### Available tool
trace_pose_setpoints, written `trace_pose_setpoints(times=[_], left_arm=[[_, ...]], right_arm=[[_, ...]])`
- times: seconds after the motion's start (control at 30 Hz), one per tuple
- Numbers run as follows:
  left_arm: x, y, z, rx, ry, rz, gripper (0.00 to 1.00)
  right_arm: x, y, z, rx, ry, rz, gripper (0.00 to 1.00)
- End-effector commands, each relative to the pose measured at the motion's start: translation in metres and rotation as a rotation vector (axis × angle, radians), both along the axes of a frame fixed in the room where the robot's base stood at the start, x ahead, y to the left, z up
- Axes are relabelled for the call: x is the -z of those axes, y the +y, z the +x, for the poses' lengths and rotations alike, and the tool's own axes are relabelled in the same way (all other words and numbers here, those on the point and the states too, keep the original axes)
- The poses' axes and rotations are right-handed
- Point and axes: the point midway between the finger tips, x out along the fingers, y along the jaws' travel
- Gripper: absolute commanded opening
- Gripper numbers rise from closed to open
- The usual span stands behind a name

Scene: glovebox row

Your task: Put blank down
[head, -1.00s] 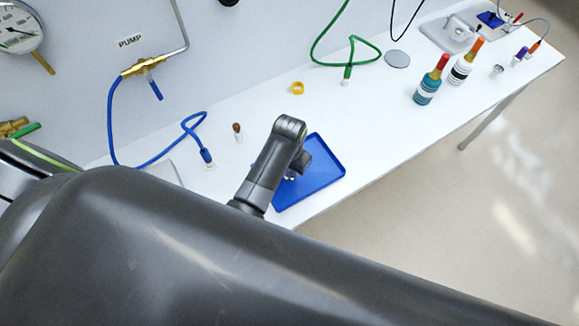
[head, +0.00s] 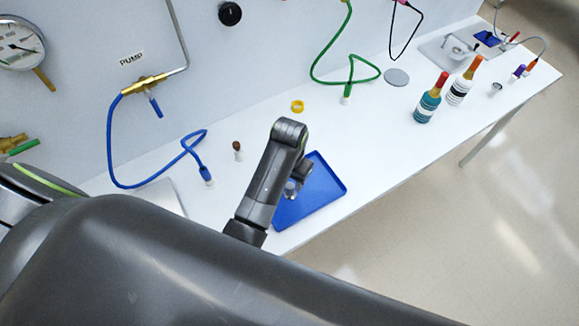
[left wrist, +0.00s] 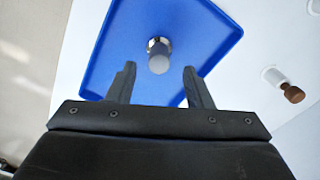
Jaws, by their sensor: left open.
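The blank (left wrist: 159,55), a small metal cylinder with a grey end, stands on the blue tray (left wrist: 215,50). In the head view the blank (head: 291,188) shows partly beside my left gripper, on the tray (head: 325,190). My left gripper (left wrist: 160,82) is open, with one finger to each side and the blank just ahead of the fingertips, apart from both. In the head view my left gripper (head: 299,178) is over the tray, its fingers mostly hidden by the wrist. My right gripper is in neither view.
A brown-topped vial (head: 237,150) stands left of the tray. Two bottles (head: 428,100) stand to the right. The white bench between tray and bottles is clear.

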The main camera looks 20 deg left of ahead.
Motion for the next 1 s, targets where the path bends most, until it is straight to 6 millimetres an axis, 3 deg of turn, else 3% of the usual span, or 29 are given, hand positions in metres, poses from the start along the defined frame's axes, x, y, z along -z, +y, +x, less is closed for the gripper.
trace_pose_setpoints(times=[0.2,0.3,0.5,1.0], left_arm=[[-0.042,-0.001,0.001,0.0,-0.007,-0.002,0.46],[-0.059,0.0,0.001,0.0,-0.002,-0.001,0.46],[-0.068,0.0,0.0,0.001,0.0,-0.001,0.46],[-0.067,0.0,0.0,0.001,-0.001,-0.001,0.46]], right_arm=[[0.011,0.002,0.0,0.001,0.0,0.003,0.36],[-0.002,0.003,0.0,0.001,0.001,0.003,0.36],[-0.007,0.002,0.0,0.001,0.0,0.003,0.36],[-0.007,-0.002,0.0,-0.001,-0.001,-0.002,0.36]])
